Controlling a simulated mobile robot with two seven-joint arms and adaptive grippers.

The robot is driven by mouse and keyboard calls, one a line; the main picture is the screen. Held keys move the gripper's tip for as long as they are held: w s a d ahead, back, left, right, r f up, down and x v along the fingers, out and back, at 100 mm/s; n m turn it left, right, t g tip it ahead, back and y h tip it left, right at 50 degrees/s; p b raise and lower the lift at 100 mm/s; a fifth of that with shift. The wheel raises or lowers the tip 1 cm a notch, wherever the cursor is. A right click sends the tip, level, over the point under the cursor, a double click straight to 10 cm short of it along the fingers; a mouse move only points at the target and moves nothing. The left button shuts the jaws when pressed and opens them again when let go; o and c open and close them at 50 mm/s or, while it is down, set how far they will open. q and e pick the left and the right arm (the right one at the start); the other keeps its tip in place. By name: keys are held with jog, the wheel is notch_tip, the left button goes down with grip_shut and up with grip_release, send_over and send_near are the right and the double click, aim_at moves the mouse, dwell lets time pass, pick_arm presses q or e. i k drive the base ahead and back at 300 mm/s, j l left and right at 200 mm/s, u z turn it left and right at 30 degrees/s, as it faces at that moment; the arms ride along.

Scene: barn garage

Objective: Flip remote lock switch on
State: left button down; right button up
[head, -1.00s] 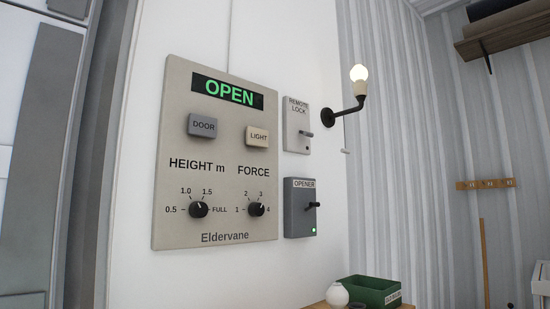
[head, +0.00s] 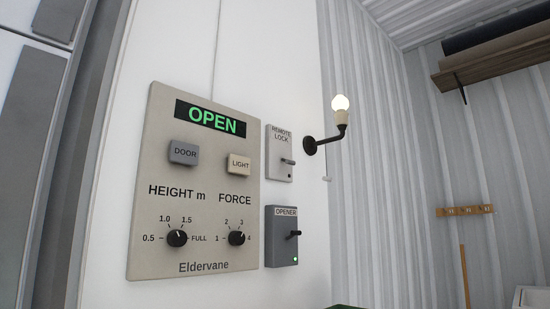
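The remote lock switch (head: 280,153) is a light grey plate on the white wall, labelled REMOTE LOCK. Its small dark lever (head: 288,161) sticks out toward the right. A small dark spot below the lever shows no light. To the left is the large Eldervane panel (head: 195,180), whose display reads OPEN in green. Neither of my grippers shows in the head view.
A lit bulb on a black wall bracket (head: 326,138) juts out just right of the remote lock. A shelf (head: 490,65) is high at the right, with a hook rail (head: 465,211) below it.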

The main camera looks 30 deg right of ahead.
aim_at(288, 162)
jog(key=l, duration=0.65)
jog(key=i+l+z, duration=0.1)
jog(key=l, duration=0.6)
